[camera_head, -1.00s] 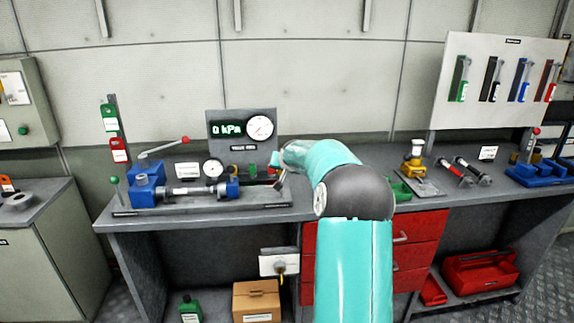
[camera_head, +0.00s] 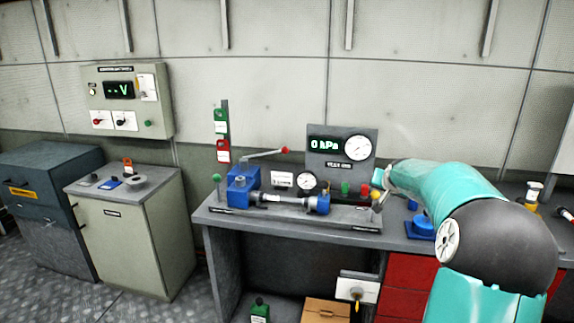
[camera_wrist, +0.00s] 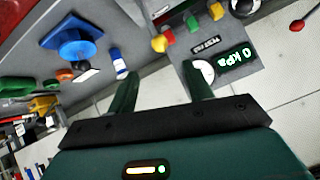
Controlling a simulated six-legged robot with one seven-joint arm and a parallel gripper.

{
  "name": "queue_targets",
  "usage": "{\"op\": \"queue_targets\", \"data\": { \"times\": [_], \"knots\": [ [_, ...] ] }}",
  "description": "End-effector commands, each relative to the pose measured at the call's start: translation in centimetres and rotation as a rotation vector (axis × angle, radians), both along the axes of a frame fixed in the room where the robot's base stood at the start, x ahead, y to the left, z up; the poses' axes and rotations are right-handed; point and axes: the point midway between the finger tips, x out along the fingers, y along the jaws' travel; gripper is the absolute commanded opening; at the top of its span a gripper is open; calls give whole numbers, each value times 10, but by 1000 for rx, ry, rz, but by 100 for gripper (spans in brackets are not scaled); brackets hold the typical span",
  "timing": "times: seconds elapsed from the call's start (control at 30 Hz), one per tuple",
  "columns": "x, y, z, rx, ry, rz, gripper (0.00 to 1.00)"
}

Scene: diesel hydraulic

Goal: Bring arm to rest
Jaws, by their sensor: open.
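My arm (camera_head: 455,200) is teal with a dark grey joint, and it reaches over the right part of the workbench in the head view. My gripper (camera_wrist: 160,82) shows in the wrist view with its two dark green fingers apart and nothing between them. In the head view, my gripper (camera_head: 379,188) is small and partly hidden by the arm, just right of the test stand. The gauge panel (camera_head: 341,160) stands left of it and reads 0 kPa. The panel also shows in the wrist view (camera_wrist: 236,62).
A blue pump and cylinder rig (camera_head: 270,198) sits on the bench (camera_head: 225,216) with a red-tipped lever. A blue round part (camera_wrist: 75,42) lies near my gripper. Red drawers (camera_head: 405,275) are below. A grey cabinet (camera_head: 135,225) and a voltage panel (camera_head: 125,100) are at left.

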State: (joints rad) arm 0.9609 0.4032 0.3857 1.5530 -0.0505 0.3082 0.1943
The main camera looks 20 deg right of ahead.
Motion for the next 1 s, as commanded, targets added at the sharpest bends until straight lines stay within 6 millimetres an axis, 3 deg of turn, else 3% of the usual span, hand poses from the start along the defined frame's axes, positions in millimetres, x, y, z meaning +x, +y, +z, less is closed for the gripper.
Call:
{"op": "queue_targets", "data": {
  "times": [0.13,0.23,0.37,0.47,0.7,1.0],
  "knots": [
    [0,6,2,-3,5,8,51],
    [1,33,9,-14,30,43,51],
    [-8,99,23,-44,96,125,51],
    [-25,157,32,-68,156,196,51],
    [-93,272,42,-112,276,350,51],
    [-208,373,29,-128,383,539,51]
  ]
}}
